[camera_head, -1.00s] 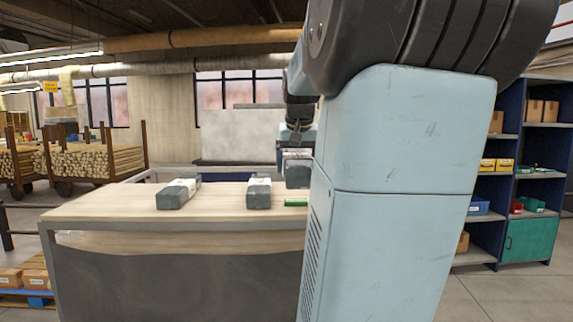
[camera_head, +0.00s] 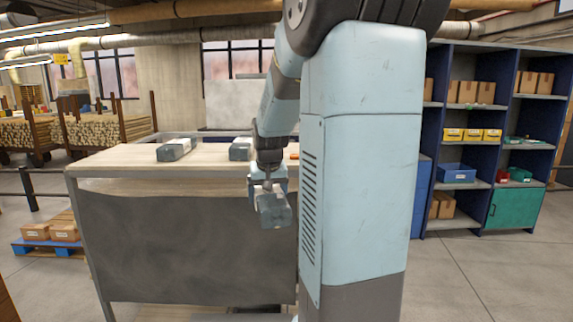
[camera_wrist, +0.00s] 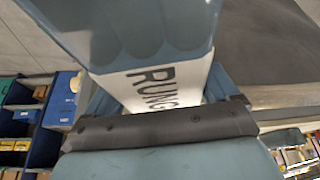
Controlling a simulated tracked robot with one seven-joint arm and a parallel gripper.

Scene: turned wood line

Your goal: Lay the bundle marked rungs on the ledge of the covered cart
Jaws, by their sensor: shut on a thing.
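The bundle marked rungs (camera_head: 273,211) is a blue-grey wrapped block. Its white band (camera_wrist: 165,88) reads "RUNG" in the wrist view, with the end of the word hidden. My gripper (camera_head: 267,187) is shut on it and holds it in the air, in front of the bench as seen in the head view. The dark gripper bar (camera_wrist: 160,125) crosses the wrist view below the label. A pale grey panel-like shape (camera_head: 232,103) stands behind the bench; I cannot tell whether it is the covered cart. No ledge shows clearly.
The wood-topped bench (camera_head: 118,158) has a dark grey front and bears two similar bundles, one left (camera_head: 174,149) and one nearer the middle (camera_head: 240,150). Blue shelving (camera_head: 432,140) stands right. A pallet with boxes (camera_head: 50,232) lies left. Open floor shows at right.

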